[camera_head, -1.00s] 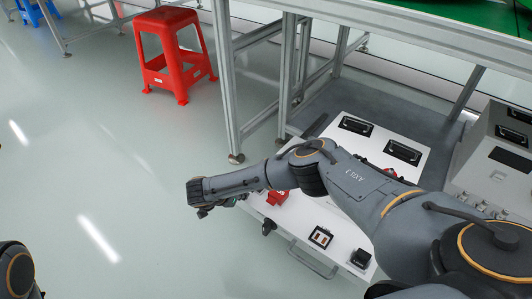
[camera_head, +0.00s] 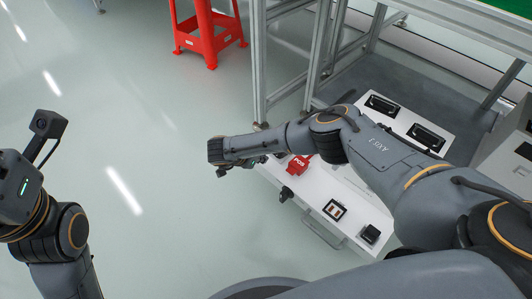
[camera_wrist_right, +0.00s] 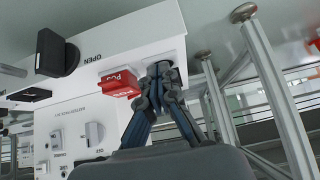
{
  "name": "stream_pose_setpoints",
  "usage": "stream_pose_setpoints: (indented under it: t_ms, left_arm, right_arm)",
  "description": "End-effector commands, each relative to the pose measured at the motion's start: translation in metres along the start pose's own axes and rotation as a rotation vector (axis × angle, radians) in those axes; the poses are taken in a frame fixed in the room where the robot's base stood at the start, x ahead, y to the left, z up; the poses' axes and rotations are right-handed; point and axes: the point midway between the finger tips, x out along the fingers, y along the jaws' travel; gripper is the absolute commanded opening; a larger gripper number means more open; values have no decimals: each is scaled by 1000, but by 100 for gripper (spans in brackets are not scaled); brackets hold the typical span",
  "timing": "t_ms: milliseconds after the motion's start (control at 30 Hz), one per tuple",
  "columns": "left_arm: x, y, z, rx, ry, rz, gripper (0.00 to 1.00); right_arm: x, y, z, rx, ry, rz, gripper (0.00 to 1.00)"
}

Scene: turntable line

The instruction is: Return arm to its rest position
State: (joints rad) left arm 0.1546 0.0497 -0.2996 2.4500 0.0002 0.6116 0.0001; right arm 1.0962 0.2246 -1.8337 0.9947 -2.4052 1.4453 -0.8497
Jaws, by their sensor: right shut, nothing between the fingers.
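My right arm reaches in from the right in the head view, across a white panel (camera_head: 378,205). Its gripper (camera_head: 224,172) is at the arm's far end, past the panel's left edge and over the floor. In the right wrist view the gripper's dark fingers (camera_wrist_right: 160,70) are together with nothing between them. A red block with white lettering (camera_head: 299,168) sits by the panel's edge, close to the right forearm; it also shows left of the fingers in the wrist view (camera_wrist_right: 120,83). My left arm is bent at the left edge; its fingers do not show.
A metal frame table (camera_head: 258,60) stands behind the panel. A red stool (camera_head: 208,38) is on the floor at the top. A grey cabinet (camera_head: 510,165) is at the right. Black handles (camera_head: 426,137) rise from the panel. The floor at centre left is clear.

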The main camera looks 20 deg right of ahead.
Motion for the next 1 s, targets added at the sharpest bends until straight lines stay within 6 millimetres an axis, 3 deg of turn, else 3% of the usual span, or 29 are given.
stream_pose_setpoints:
  t_ms: [100, 300, 667, 767, 867, 1000]
  left_arm:
    - [-2, -1, 3, -2, -23, -6, 60]
    - [-6, -1, 4, -4, -33, -10, 60]
    - [-8, -1, 4, -5, -38, -11, 60]
    - [-9, -2, 8, -4, -56, -12, 60]
    - [-12, -2, 18, -2, -108, -14, 60]
    - [-24, -5, 42, 4, -238, -21, 60]
  right_arm:
    - [-12, 0, 29, -5, -2, -1, 0]
    - [-22, 0, 61, -3, -1, -1, 0]
    - [-26, 1, 75, 0, -3, 0, 0]
    - [-28, 5, 89, -1, -44, 2, 0]
    - [-35, 16, 129, 4, -169, 8, 0]
    - [-69, 41, 218, 42, -473, 36, 0]
